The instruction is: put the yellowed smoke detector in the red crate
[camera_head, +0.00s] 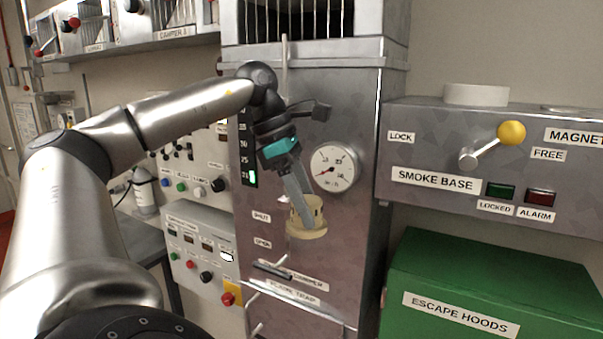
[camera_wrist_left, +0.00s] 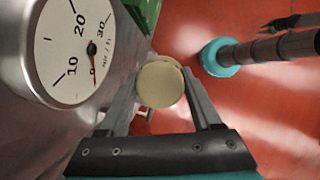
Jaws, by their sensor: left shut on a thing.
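My left gripper (camera_head: 303,204) points down in front of a steel cabinet and is shut on the yellowed smoke detector (camera_head: 306,222), a cream round piece with a wider rim. In the left wrist view the detector (camera_wrist_left: 160,85) shows as a pale disc between the two fingers (camera_wrist_left: 160,96). It is held in the air below and left of the round dial. The red crate cannot be made out in either view.
The steel cabinet (camera_head: 345,245) with a dial (camera_head: 335,167) stands close behind the gripper. To its right are the smoke base panel (camera_head: 440,150), with a yellow-knobbed lever (camera_head: 511,132), and a green box (camera_head: 500,275). Open red floor (camera_wrist_left: 255,125) shows below.

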